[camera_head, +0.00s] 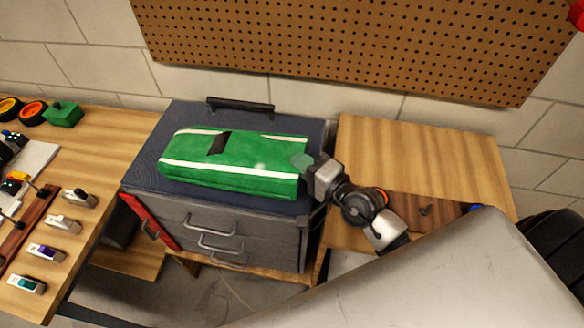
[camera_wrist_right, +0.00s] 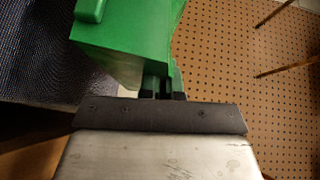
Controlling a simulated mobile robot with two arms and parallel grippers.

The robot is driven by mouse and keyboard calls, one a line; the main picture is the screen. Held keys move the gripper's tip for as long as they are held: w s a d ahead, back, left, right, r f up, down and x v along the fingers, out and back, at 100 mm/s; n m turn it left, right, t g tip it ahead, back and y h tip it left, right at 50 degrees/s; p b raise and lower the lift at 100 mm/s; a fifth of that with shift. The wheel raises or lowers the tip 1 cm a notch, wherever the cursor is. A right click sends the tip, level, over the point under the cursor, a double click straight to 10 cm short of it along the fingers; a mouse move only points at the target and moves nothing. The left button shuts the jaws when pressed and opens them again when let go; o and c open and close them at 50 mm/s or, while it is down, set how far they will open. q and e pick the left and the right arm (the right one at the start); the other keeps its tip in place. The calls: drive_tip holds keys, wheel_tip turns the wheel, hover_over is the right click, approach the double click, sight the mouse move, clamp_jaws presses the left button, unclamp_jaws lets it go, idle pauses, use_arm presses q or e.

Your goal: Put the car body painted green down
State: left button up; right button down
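The green car body (camera_head: 235,163) with white stripes and a dark window patch is over the dark blue top of the grey tool cabinet (camera_head: 170,130). I cannot tell whether it rests on the top or is slightly above it. My right gripper (camera_head: 304,163) is at the body's right end, with its fingers closed on that end. In the right wrist view the green body (camera_wrist_right: 125,50) fills the upper middle, right in front of the gripper (camera_wrist_right: 163,84), whose fingertips are partly hidden by it. My left gripper is not in view.
The cabinet has a black handle (camera_head: 240,106) behind the body. A wooden bench (camera_head: 110,150) at left holds wheels (camera_head: 33,113), a green block (camera_head: 63,114) and small tools. A wooden table (camera_head: 430,160) stands at right. A pegboard (camera_head: 350,40) is on the wall.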

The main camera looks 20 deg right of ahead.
drive_tip(key=shift+w+a+f, duration=0.2)
drive_tip(key=shift+w+f, duration=0.2)
drive_tip(key=shift+f, duration=0.05)
drive_tip(key=shift+w+a+f, duration=0.2)
drive_tip(key=shift+w+f, duration=0.15)
drive_tip(key=shift+f, duration=0.1)
wheel_tip(320, 180, down, 3)
drive_tip(key=shift+r+b, duration=0.2)
drive_tip(key=shift+b, duration=0.45)
drive_tip(key=shift+d+f, duration=0.1)
drive_tip(key=shift+f, duration=0.3)
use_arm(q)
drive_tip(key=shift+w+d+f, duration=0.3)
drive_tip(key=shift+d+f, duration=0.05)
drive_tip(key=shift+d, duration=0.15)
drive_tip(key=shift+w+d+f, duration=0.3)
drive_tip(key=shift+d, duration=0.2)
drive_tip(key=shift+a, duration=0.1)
use_arm(e)
drive_tip(key=shift+r, duration=0.1)
drive_tip(key=shift+f+b, duration=0.25)
drive_tip(key=shift+b, duration=0.05)
drive_tip(key=c, duration=1.3)
unclamp_jaws()
drive_tip(key=shift+c, duration=0.2)
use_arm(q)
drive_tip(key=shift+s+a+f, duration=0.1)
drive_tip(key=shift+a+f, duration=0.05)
use_arm(e)
drive_tip(key=shift+r, duration=0.1)
